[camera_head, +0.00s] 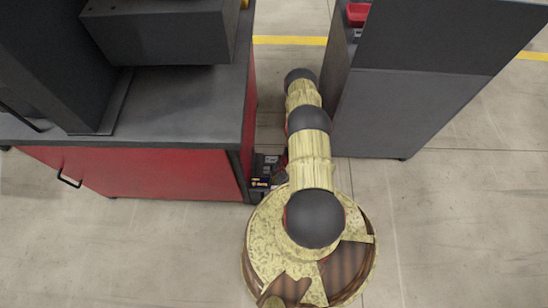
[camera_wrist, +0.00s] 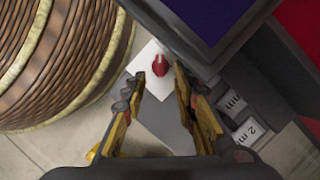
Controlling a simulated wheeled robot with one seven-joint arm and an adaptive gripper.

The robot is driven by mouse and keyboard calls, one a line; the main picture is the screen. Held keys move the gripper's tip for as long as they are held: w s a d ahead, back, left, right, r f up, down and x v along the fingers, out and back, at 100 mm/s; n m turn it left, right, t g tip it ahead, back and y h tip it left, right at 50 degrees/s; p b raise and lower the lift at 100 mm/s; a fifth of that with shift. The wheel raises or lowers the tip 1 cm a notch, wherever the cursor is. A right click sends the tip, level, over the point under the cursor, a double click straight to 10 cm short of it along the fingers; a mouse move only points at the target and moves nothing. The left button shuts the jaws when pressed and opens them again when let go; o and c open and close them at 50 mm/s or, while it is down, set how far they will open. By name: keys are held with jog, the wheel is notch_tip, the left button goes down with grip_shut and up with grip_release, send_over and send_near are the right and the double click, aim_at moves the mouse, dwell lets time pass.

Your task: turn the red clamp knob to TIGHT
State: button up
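The red clamp knob (camera_wrist: 160,65) shows in the wrist view on a white plate (camera_wrist: 147,58), near the top middle. My gripper (camera_wrist: 161,82) is open, with one finger on each side of the picture below the knob. The knob appears just beyond the gap between the fingertips, with nothing held. I cannot tell how far away it is, and no TIGHT mark is readable. In the head view the knob cannot be made out; a dark device (camera_head: 262,172) shows low beside my arm, partly hidden by it.
A dark housing with a blue panel (camera_wrist: 207,14) stands close at upper right in the wrist view. White labels (camera_wrist: 249,131) lie right of the fingers. A red cabinet (camera_head: 140,172) and a grey cabinet (camera_head: 385,115) flank my arm. The floor at front right is clear.

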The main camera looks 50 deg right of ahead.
aim_at(272, 192)
jog(key=shift+b+x, duration=0.4)
jog(key=shift+x, duration=1.05)
jog(key=shift+c, duration=0.8)
grip_shut()
